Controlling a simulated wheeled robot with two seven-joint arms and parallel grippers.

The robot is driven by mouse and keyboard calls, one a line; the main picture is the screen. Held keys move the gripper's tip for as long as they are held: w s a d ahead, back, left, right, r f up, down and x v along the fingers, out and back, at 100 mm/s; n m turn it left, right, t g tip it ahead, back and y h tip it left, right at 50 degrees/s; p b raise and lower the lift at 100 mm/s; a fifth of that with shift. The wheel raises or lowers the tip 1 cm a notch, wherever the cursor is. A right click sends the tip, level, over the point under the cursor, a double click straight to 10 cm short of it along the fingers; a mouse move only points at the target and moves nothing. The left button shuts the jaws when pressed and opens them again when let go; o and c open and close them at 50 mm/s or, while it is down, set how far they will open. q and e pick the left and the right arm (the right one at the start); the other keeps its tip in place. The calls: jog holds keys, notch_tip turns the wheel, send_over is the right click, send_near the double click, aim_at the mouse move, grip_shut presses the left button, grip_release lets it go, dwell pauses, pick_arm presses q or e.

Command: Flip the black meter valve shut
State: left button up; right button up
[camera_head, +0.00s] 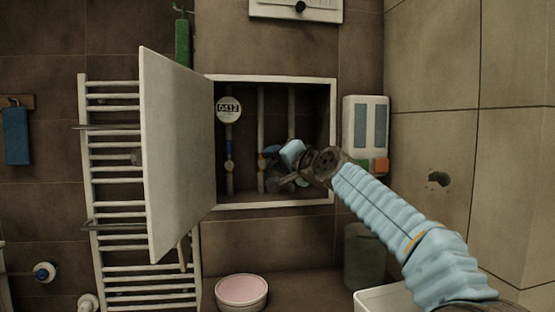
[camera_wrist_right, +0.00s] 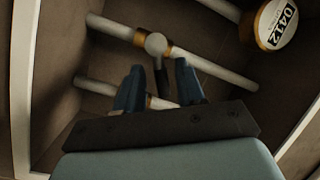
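The black valve lever (camera_wrist_right: 162,80) hangs from a round grey hub (camera_wrist_right: 155,43) on a white pipe in the right wrist view. My right gripper (camera_wrist_right: 160,88) has its two blue fingers spread, one on each side of the lever. I cannot tell whether either finger touches it. In the head view my right gripper (camera_head: 280,168) reaches into the open wall cabinet and hides the lever. The round meter (camera_head: 229,108) reading 0412 is at the cabinet's upper left; it also shows in the right wrist view (camera_wrist_right: 277,24). My left gripper is not in view.
The cabinet door (camera_head: 178,150) stands swung open to the left, before a towel radiator (camera_head: 115,210). A blue fitting (camera_head: 229,165) sits on the left pipe. A white dispenser (camera_head: 365,125) hangs right of the cabinet; a pink-topped bowl (camera_head: 241,290) stands below.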

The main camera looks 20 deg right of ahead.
grip_shut()
jog(key=shift+f, duration=0.1)
jog(key=shift+d+f+m+t+b, duration=0.1)
jog(key=shift+f+m+t+b, duration=0.15)
jog(key=shift+m+b, duration=0.45)
jog(key=shift+f+m+t+b, duration=0.15)
jog(key=shift+f+m+b, duration=0.15)
jog(key=shift+m+b, duration=0.35)
jog(key=m+b, duration=0.1)
jog(key=m+t, duration=0.1)
jog(key=shift+f+m+b, duration=0.35)
jog(key=shift+f+m+h, duration=0.1)
jog(key=shift+m+h, duration=0.3)
jog(key=shift+m, duration=0.2)
jog(key=shift+b, duration=0.3)
grip_release()
